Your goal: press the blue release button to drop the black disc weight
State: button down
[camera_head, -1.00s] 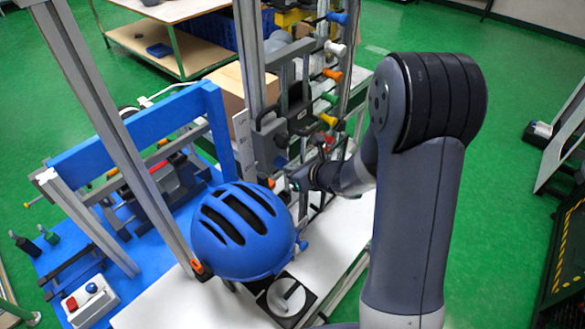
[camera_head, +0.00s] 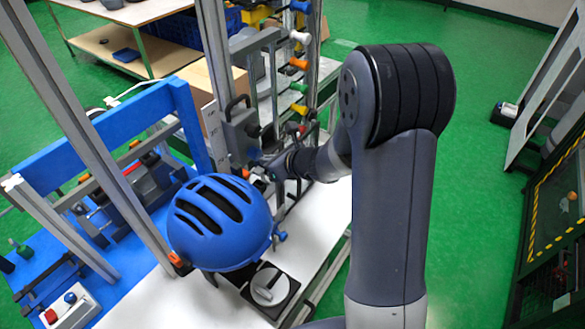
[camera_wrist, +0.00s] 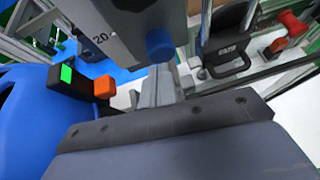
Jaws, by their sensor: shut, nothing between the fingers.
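My gripper (camera_wrist: 160,84) is shut and empty, its narrow grey fingers pointing up the picture in the wrist view. A round blue button or knob (camera_wrist: 160,46) sits just beyond the fingertips, below a grey block. I cannot tell whether they touch. In the head view my gripper (camera_head: 266,173) is at the tower, above and right of the blue helmet (camera_head: 220,215); its tip is partly lost among tower parts. Another blue button (camera_head: 70,297) is on a small box at lower left. A dark handled block (camera_head: 240,130) hangs on the tower; I cannot make out a black disc weight for certain.
An orange-ended black sensor with a green light (camera_wrist: 67,75) is close left of my fingers. A dark block with a handle (camera_wrist: 226,52) stands to the right. The tower's post (camera_head: 75,120) rises at left. Green floor (camera_head: 480,150) is clear at right.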

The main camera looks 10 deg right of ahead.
jog(key=v, duration=1)
jog(key=shift+s, duration=0.25)
jog(key=shift+d+f, duration=0.1)
jog(key=shift+f, duration=0.05)
jog(key=x, duration=1)
jog(key=shift+w, duration=0.15)
